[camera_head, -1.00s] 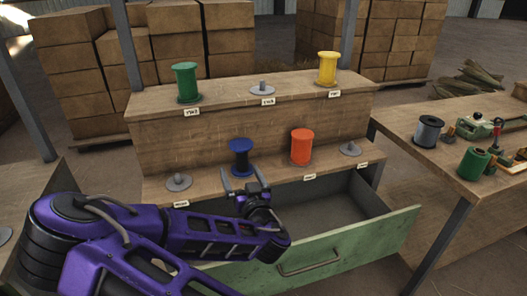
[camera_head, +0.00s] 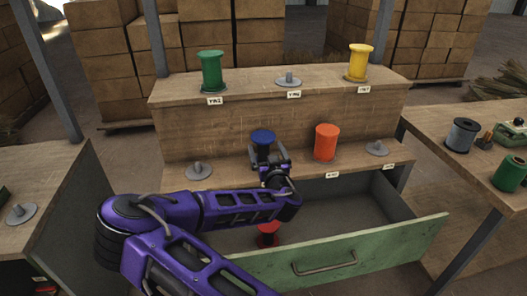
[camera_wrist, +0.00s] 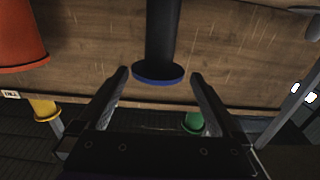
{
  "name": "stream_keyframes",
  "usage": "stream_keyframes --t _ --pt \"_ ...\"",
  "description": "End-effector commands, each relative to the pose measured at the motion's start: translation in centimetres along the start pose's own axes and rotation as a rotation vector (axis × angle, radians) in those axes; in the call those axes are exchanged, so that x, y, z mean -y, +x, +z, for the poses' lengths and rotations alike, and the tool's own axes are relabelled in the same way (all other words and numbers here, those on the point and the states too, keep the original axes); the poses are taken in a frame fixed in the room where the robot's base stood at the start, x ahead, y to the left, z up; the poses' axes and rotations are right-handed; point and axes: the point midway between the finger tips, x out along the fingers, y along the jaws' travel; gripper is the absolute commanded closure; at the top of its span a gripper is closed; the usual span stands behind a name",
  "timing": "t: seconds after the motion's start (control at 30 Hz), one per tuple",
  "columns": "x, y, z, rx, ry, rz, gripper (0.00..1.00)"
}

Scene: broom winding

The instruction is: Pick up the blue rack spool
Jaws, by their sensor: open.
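The blue rack spool (camera_head: 263,138) stands upright on the lower shelf of the wooden rack (camera_head: 215,136), left of the orange spool (camera_head: 326,142). In the head view my gripper (camera_head: 269,157) is at the spool, its fingers open in front of or beside it; contact cannot be told. In the wrist view the spool's dark body (camera_wrist: 162,35) and blue flange (camera_wrist: 158,75) lie between the lines of the two spread fingers, with gaps at both sides. My arm hides the spool's lower part in the head view.
A green spool (camera_head: 210,70) and a yellow spool (camera_head: 359,62) stand on the upper shelf. Empty holders (camera_head: 199,171) (camera_head: 377,148) flank the lower shelf. Below, an open green drawer (camera_head: 390,240) holds a red spool (camera_head: 268,235). A side table (camera_head: 440,125) stands at right.

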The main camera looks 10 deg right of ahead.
Motion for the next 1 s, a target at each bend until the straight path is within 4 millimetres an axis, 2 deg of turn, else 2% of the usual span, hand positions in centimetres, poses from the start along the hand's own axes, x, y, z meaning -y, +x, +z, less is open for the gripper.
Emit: stream_keyframes --t 0.17,0.5,0.77,0.87,1.0 --pt "0.0 1.1 0.0 0.0 -0.001 -0.001 0.0" --pt "-0.2 5.5 -0.4 0.0 -0.001 -0.002 0.0" --pt "-0.2 5.8 -0.5 0.0 0.001 -0.001 0.0" --pt "-0.2 5.8 -0.5 0.0 0.001 -0.001 0.14" --pt "-0.2 5.8 -0.5 0.0 0.001 -0.001 0.4"
